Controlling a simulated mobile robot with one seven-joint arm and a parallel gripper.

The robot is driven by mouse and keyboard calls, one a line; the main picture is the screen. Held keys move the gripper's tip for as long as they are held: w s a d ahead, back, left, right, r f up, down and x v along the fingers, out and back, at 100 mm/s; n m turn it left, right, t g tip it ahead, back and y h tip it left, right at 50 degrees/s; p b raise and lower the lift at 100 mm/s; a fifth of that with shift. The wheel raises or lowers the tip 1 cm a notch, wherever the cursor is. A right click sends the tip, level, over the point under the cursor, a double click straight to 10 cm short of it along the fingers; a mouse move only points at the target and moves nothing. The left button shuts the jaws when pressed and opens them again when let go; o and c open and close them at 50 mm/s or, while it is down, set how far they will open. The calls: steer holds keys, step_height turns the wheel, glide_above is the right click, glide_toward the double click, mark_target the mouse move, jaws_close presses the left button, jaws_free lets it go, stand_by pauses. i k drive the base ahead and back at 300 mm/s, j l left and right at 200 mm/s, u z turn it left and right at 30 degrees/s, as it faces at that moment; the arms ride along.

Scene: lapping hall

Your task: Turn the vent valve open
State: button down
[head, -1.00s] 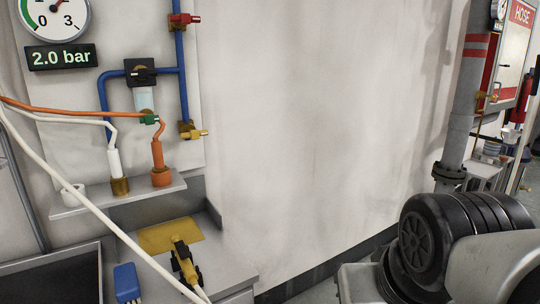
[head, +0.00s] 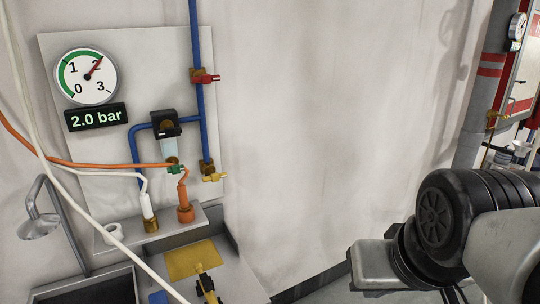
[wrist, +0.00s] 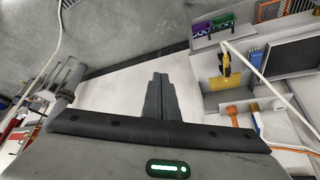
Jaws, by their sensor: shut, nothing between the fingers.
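A blue pipe (head: 195,110) runs down the wall panel at left in the head view. It carries a red-handled valve (head: 207,77) higher up and a yellow-handled valve (head: 215,176) at its lower end. A small green-handled valve (head: 176,169) sits under the clear-bowled unit to the left. No label shows which one is the vent valve. Both the red and yellow handles stick out to the right. My gripper (wrist: 160,78) is shut and empty in the wrist view, pointing at bare wall, apart from all the valves.
A round gauge (head: 86,77) points near 2, above a display (head: 96,117) reading 2.0 bar. Orange (head: 90,164) and white hoses cross the left side. A shelf (head: 190,224) and a bench with a yellow plate (head: 190,260) stand below. The middle wall is clear.

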mark_target(214, 177)
steer(key=i+l+u, duration=0.1)
steer(key=i+u, duration=0.25)
steer(key=u, duration=0.15)
steer(key=i+l+u, duration=0.25)
steer(key=u, duration=0.2)
steer(key=i+l+u, duration=0.35)
steer(key=u, duration=0.15)
